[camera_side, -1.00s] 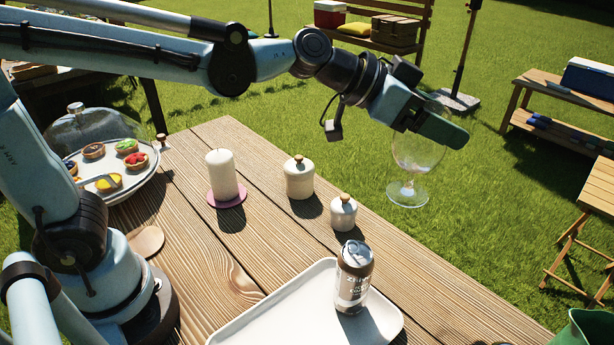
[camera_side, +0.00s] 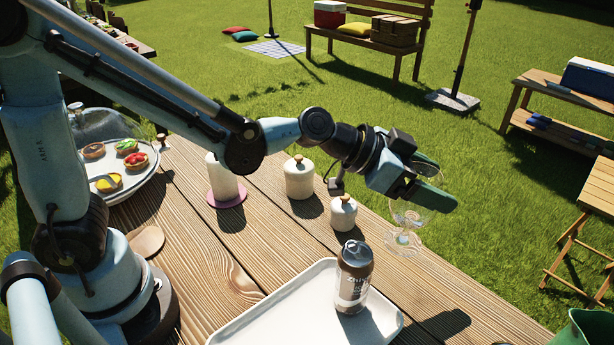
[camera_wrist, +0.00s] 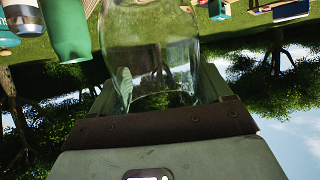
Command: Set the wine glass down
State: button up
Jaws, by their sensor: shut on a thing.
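The glass hangs roughly upright below the fingers, foot down. Its foot overlaps the table's right edge in the picture; I cannot tell its exact height, but no contact with the wood shows. In the wrist view the glass bowl (camera_wrist: 150,45) fills the space between the jaws, and its foot is out of sight.
The wooden table (camera_side: 215,265) holds a white tray (camera_side: 270,312) with a can (camera_side: 352,280), two lidded jars (camera_side: 299,180) (camera_side: 343,215), a candle (camera_side: 222,178) and a domed tart plate (camera_side: 140,180). Bare planks lie between the small jar and the tray.

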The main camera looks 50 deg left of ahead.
jog(key=shift+f, duration=3.1)
jog(key=o, duration=1.4)
jog(key=shift+s+a+r, duration=0.3)
jog(key=shift+r, duration=0.1)
jog(key=v, duration=1.1)
jog(key=s+a+f+n+g+y, duration=0.1)
jog(key=s+a+n+y, duration=0.2)
jog(key=a, duration=0.4)
jog(key=s+a+f+n+g+y, duration=0.1)
jog(key=s+a+n+y, duration=0.2)
jog(key=a+n+y, duration=0.2)
jog(key=a, duration=0.2)
jog(key=shift+s+a+n+y, duration=0.25)
jog(key=shift+a+n+y, duration=0.05)
jog(key=shift+a+y, duration=0.1)
